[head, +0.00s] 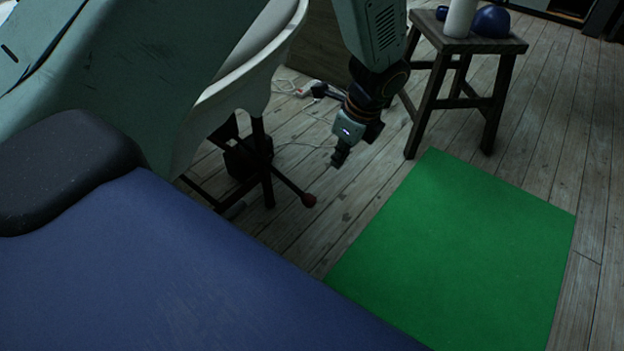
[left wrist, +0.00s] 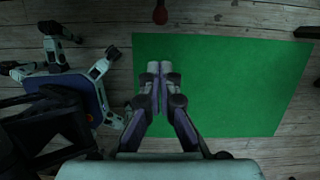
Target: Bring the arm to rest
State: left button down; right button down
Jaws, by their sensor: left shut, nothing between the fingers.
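My left arm hangs down from the top middle of the head view. Its left gripper (head: 339,157) is above the wooden floor, to the left of the green mat. In the left wrist view the two fingers of the gripper (left wrist: 162,68) are together at the tips, with nothing between them. The green mat (left wrist: 240,85) lies below the fingers in that view. My right gripper is in neither view.
The green mat (head: 460,255) is bare.

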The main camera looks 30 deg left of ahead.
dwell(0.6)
pick_arm(q)
jog(key=s+d+f+n+t+h, duration=0.4)
jog(key=f+n, duration=0.4)
jog(key=n, duration=0.4)
jog(key=s+f+n+g+p, duration=0.1)
jog(key=s+f+n, duration=0.1)
jog(key=s, duration=0.7)
jog(key=s+a+f+n+g, duration=0.1)
jog(key=s+f+n, duration=0.1)
jog(key=s, duration=0.7)
jog(key=s+f+n+g+y+p, duration=0.1)
jog(key=s+f+n+g, duration=0.1)
jog(key=s, duration=0.7)
jog(key=shift+s+a+n+p, duration=0.25)
jog(key=shift+a+n+p, duration=0.05)
jog(key=shift+a+n, duration=0.1)
